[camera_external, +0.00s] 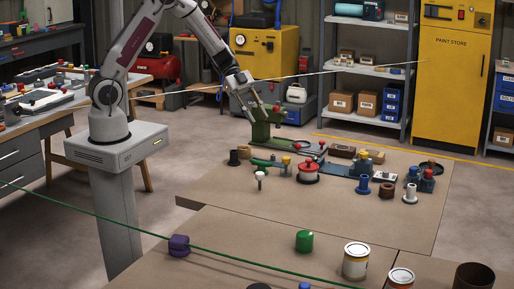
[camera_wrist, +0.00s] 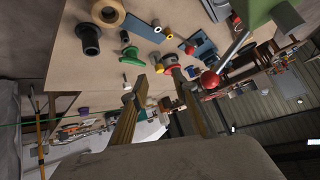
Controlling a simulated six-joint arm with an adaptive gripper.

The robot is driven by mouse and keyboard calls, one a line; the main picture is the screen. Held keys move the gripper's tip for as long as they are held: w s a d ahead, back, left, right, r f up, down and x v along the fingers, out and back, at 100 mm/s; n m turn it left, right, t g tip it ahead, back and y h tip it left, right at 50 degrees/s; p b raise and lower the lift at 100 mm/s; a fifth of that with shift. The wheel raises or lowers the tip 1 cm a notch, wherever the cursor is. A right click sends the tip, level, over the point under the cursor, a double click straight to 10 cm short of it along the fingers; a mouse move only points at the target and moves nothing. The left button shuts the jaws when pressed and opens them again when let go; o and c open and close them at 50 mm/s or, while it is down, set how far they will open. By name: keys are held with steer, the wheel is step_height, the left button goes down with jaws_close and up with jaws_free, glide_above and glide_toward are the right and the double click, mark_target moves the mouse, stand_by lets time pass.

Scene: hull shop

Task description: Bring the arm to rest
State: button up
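My gripper (camera_external: 259,108) is in the air above the far left part of the brown workbench (camera_external: 225,192), close to a green machine (camera_external: 265,127). Its two fingers also show in the wrist view (camera_wrist: 150,87); they stand apart with nothing held between them. My arm reaches from its pedestal at the left, over to the right and down. The wrist view is strongly tilted. In it the green machine's red-knobbed lever (camera_wrist: 210,80) is to the right of the fingertips. Whether the gripper touches the machine cannot be told.
Nearer are a green cylinder (camera_external: 304,240), a purple piece (camera_external: 178,245) and cans (camera_external: 356,260). A green line (camera_external: 120,222) and a pale line (camera_external: 345,70) cross the external view.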

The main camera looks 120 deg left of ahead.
steer(key=w+r+n+t+y, duration=0.2)
steer(key=w+r+y, duration=0.35)
steer(key=r, duration=0.65)
steer(key=s+d+r+n+y, duration=0.3)
steer(key=d+r, duration=0.2)
steer(key=r, duration=0.4)
steer(key=s+d+f+n+g+h, duration=0.1)
steer(key=s+d+f+g+h, duration=0.1)
steer(key=s+d, duration=1)
steer(key=s+d+f+n+g+h, duration=0.1)
steer(key=s+d+f+g+h, duration=0.1)
steer(key=s+d, duration=1)
steer(key=shift+s+d+g+h, duration=0.3)
steer(key=shift+s+g+h, duration=0.15)
steer(key=shift+s+g, duration=0.1)
